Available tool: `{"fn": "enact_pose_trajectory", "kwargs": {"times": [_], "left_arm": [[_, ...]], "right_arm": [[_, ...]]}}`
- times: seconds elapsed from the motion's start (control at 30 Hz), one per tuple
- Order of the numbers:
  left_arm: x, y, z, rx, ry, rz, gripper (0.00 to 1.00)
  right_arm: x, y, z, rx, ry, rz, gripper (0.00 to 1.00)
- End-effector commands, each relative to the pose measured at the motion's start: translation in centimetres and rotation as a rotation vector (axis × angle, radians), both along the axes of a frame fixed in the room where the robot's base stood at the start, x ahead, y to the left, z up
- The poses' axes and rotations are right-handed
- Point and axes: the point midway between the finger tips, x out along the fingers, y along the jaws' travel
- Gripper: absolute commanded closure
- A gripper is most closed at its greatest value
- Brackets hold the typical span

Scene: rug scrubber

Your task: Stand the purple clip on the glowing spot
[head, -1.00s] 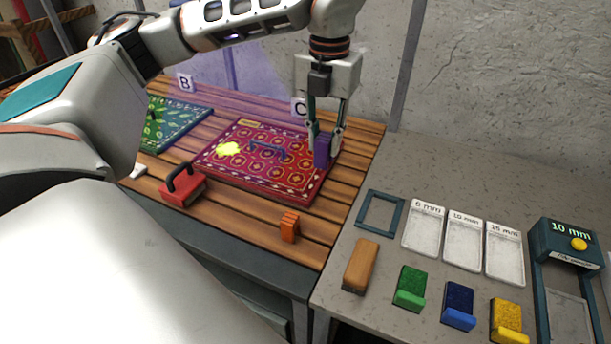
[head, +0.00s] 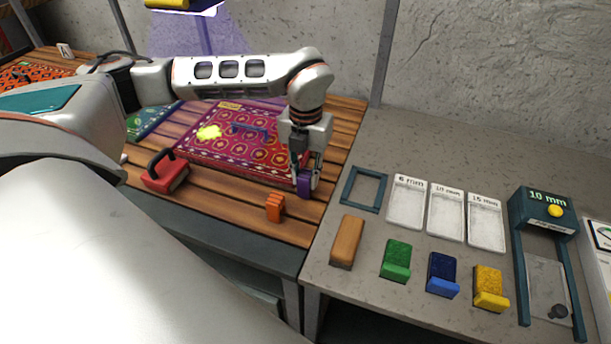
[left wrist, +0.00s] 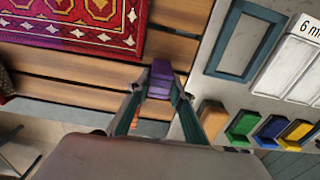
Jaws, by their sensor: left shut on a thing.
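My left gripper (head: 308,175) is shut on the purple clip (head: 304,184), near the front right corner of the red patterned rug (head: 255,158). The clip is low over the wooden slats; I cannot tell whether it touches them. In the left wrist view the clip (left wrist: 161,80) is between the fingertips (left wrist: 157,95), over the slats beside the rug's edge. A bright yellow glowing spot (head: 209,132) is on the left part of the rug, well apart from the clip. My right gripper is not in view.
A red block with a black handle (head: 166,175) and an orange clip (head: 275,208) stand on the slats in front of the rug. A dark blue bar (head: 250,131) lies on the rug. The grey counter holds an empty teal frame (head: 363,189), trays and coloured brushes (head: 396,261).

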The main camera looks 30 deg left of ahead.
Motion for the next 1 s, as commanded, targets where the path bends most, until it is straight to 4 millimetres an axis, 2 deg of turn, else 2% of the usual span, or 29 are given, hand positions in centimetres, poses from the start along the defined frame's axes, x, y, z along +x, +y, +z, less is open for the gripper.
{"fn": "enact_pose_trajectory", "kwargs": {"times": [0.07, 0.43, 0.47, 0.5, 0.53, 0.87, 1.0], "left_arm": [[0.0, 0.0, -0.6, -0.001, 0.000, -0.001, 0.91], [0.0, 0.0, -1.1, -0.001, -0.001, -0.001, 0.91], [0.0, 0.0, -1.0, -0.001, -0.001, -0.001, 0.73], [0.0, 0.0, -1.0, -0.001, -0.001, -0.001, 0.63], [0.0, 0.0, -1.0, -0.001, -0.001, -0.001, 0.61], [0.0, 0.0, -0.8, -0.001, -0.001, -0.001, 0.61], [0.1, 0.0, 0.2, -0.001, -0.004, 0.000, 0.61]], "right_arm": [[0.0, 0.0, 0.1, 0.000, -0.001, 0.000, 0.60], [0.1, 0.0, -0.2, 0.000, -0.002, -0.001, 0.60], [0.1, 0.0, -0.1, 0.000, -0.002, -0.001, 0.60], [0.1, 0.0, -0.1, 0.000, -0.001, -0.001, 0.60], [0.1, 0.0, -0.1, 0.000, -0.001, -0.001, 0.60], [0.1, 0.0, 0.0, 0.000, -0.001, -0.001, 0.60], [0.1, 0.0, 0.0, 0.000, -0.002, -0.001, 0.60]]}}
